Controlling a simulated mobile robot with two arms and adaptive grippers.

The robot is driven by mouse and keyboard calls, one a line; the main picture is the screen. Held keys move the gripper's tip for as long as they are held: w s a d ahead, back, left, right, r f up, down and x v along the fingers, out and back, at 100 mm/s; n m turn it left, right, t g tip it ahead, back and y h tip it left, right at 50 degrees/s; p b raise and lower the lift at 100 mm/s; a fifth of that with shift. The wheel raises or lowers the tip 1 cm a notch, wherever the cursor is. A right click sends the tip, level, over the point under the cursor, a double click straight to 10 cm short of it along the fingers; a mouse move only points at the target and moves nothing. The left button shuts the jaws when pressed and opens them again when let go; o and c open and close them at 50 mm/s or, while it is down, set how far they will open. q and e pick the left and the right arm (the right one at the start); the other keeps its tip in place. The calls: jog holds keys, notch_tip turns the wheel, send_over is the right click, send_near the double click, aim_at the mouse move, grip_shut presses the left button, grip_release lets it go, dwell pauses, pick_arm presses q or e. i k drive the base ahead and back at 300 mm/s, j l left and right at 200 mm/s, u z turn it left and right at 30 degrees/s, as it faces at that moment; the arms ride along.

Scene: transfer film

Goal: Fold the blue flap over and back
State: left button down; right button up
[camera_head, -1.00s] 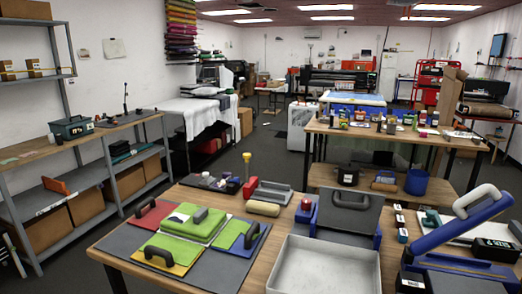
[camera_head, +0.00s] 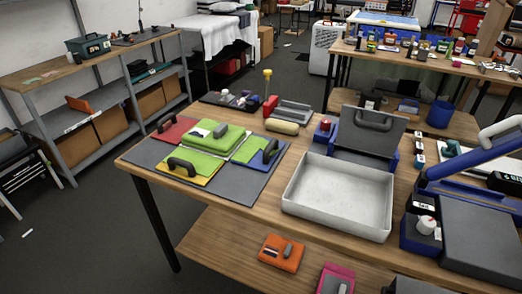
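The blue flap (camera_head: 257,162) lies at the right side of a dark grey mat (camera_head: 235,187) on the wooden table. It has a dark arched handle (camera_head: 270,151) at its right end, and yellow-green material shows along its left side. A thick green pad (camera_head: 215,138) with a grey handle sits behind and left of it. A red flap (camera_head: 173,132) and a yellow-edged green flap (camera_head: 195,171), each with a dark handle, lie at the left and front of the mat. Neither of my grippers is in view.
A white open tray (camera_head: 338,199) stands right of the mat. A blue-based press with a grey lid (camera_head: 372,130) stands behind it, and a larger blue press (camera_head: 470,175) is at the right. A lower shelf (camera_head: 225,243) holds an orange block (camera_head: 281,252).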

aim_at(262, 161)
jog(key=j+z, duration=0.35)
jog(key=i+j+z, duration=0.1)
jog(key=j+z, duration=0.15)
jog(key=z, duration=0.15)
jog(key=j+z, duration=0.35)
